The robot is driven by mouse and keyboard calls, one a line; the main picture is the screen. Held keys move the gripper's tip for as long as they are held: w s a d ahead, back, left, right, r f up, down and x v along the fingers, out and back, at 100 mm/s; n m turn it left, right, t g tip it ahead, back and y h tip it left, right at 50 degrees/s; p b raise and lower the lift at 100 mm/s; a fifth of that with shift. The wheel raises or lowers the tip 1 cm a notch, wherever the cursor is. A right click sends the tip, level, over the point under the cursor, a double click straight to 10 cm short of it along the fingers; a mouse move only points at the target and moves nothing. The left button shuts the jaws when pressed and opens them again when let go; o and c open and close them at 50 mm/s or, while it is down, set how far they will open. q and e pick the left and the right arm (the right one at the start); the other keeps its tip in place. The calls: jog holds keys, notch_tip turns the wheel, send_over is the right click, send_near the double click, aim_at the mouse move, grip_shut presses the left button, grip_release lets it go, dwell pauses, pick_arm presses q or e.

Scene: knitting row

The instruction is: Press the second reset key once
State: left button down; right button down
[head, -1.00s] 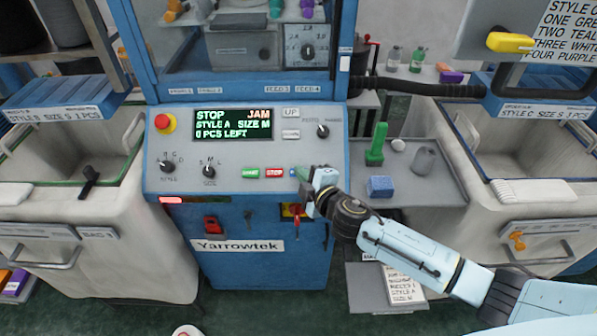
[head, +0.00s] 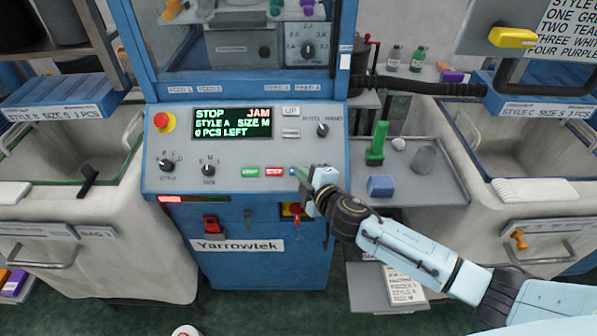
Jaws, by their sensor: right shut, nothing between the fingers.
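The second machine's control panel (head: 225,184) is light grey, on a blue Yarrowtek knitting machine. Its screen (head: 233,123) reads STOP, JAM, STYLE A, SIZE M, 0 PCS LEFT. A green key (head: 250,172) and a red key (head: 274,171) sit low on the panel. My right gripper (head: 303,174) is shut and empty at the panel's lower right, just right of the red key. It hides the panel surface there, so I cannot tell which key lies under it or whether it touches. My left gripper is not in view.
A red emergency button (head: 163,122) sits at the panel's upper left. Style and size knobs (head: 209,170) are below the screen. A grey tray (head: 425,199) with a green tool (head: 377,143) and a blue block (head: 381,186) stands right of the machine, beside my forearm.

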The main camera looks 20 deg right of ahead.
jog(key=shift+w+d+f+b, duration=0.1)
jog(key=shift+w+f+b, duration=0.1)
jog(key=shift+f+b, duration=0.1)
dwell(0.6)
dwell(0.3)
jog(key=shift+s+r+p, duration=0.45)
jog(key=shift+r+p, duration=0.2)
jog(key=shift+p, duration=0.05)
jog(key=s+r+p, duration=0.1)
jog(key=r+p, duration=0.1)
jog(key=s+a+r+p, duration=0.1)
jog(key=s+r+p, duration=0.1)
jog(key=shift+a, duration=0.1)
dwell(0.8)
